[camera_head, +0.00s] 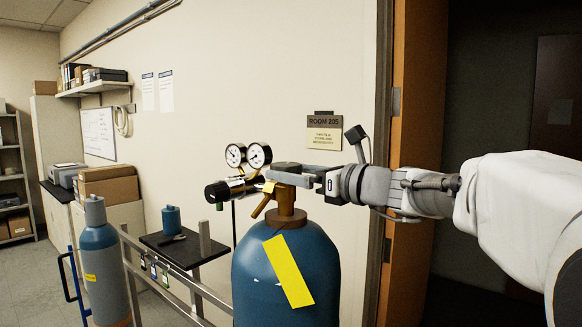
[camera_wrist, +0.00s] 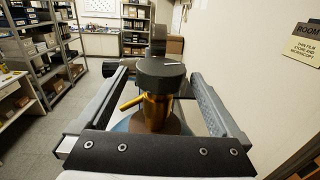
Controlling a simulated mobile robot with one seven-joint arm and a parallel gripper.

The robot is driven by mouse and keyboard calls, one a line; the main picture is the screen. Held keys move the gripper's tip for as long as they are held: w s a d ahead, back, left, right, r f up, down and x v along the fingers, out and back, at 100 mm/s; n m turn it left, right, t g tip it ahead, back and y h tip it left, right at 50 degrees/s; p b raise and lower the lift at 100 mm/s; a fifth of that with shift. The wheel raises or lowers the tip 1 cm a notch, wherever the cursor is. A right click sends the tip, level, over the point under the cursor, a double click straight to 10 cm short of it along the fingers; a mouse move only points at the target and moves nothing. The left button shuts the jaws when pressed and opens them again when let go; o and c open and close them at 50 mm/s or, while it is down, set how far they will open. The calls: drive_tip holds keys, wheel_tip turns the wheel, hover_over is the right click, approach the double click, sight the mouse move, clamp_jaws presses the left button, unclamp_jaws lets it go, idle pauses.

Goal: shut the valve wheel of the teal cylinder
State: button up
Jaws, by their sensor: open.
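The large teal cylinder (camera_head: 285,270) stands upright in the front middle of the head view, with a yellow label on its side. A brass valve (camera_head: 287,200) rises from its neck, capped by a dark valve wheel (camera_head: 287,167). The wheel (camera_wrist: 161,70) and the brass valve body (camera_wrist: 158,107) also show in the wrist view. My gripper (camera_head: 293,175) reaches in from the right at wheel height. Its jaws are open, one finger on each side of the wheel, with gaps visible in the wrist view.
A regulator with two gauges (camera_head: 247,155) sticks out left of the valve. A smaller blue-grey cylinder (camera_head: 101,262) stands on a cart at the left. A small black table (camera_head: 184,247) holds a blue container. A door frame (camera_head: 412,150) is at the right.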

drive_tip(key=shift+x, duration=1.05)
drive_tip(key=c, duration=1.3)
drive_tip(key=m+t+h+b, duration=0.2)
drive_tip(key=shift+s+f+b, duration=0.15)
drive_tip(key=shift+b, duration=0.2)
drive_tip(key=m+t+h+b, duration=0.2)
drive_tip(key=h+b, duration=0.1)
drive_tip(key=shift+h, duration=0.3)
drive_tip(key=shift+m, duration=0.3)
drive_tip(key=o, duration=1.3)
